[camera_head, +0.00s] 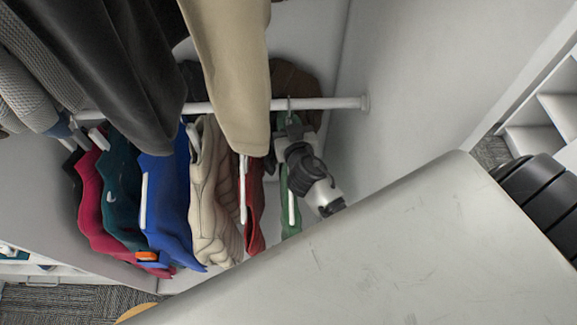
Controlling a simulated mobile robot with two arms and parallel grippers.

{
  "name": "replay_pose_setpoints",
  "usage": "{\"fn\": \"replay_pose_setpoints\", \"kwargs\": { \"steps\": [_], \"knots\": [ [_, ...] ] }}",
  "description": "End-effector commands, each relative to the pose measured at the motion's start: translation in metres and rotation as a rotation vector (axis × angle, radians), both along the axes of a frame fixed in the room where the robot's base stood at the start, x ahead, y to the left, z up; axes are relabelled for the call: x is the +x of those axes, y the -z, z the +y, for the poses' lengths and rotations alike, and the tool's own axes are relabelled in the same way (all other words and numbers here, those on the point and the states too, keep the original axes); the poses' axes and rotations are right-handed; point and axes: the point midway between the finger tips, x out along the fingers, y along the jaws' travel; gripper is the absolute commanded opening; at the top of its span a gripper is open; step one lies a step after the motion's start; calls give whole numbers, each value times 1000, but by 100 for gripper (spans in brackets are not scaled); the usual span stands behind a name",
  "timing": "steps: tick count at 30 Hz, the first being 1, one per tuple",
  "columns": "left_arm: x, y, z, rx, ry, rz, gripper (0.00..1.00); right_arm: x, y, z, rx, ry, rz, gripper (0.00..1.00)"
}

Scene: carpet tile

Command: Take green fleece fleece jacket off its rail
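The green fleece jacket (290,222) hangs at the right end of the white rail (325,104), beside a red garment. Only a narrow green strip of it shows, with a white hanger edge in front. My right gripper (284,146) is at the upper part of this jacket, just below the rail and the hanger hook. Its dark wrist hides part of the jacket. The fingertips are too small and dark to tell whether they are open or shut, or touching. My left gripper is out of view.
Red (255,205), beige (212,195), blue (165,205), teal (121,190) and crimson (92,205) garments hang close together to the left. Larger dark and tan (232,70) garments hang nearer the camera. A scratched pale surface (420,260) covers the lower right.

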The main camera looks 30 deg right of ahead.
Motion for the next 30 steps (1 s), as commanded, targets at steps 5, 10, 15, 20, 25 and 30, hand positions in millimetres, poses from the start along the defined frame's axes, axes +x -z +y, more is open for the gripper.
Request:
{"fn": "replay_pose_setpoints", "kwargs": {
  "steps": [5,10,15,20,25,30],
  "knots": [
    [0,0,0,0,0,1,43,0,0,0,0,0,0,2],
    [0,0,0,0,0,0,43,0,0,0,0,0,0,0],
    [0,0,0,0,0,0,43,0,0,0,0,0,0,0],
    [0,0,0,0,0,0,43,0,0,0,0,0,0,0],
    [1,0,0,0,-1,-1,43,0,0,0,0,0,0,0],
    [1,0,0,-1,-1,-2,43,0,0,0,0,0,0,0]
  ]
}}
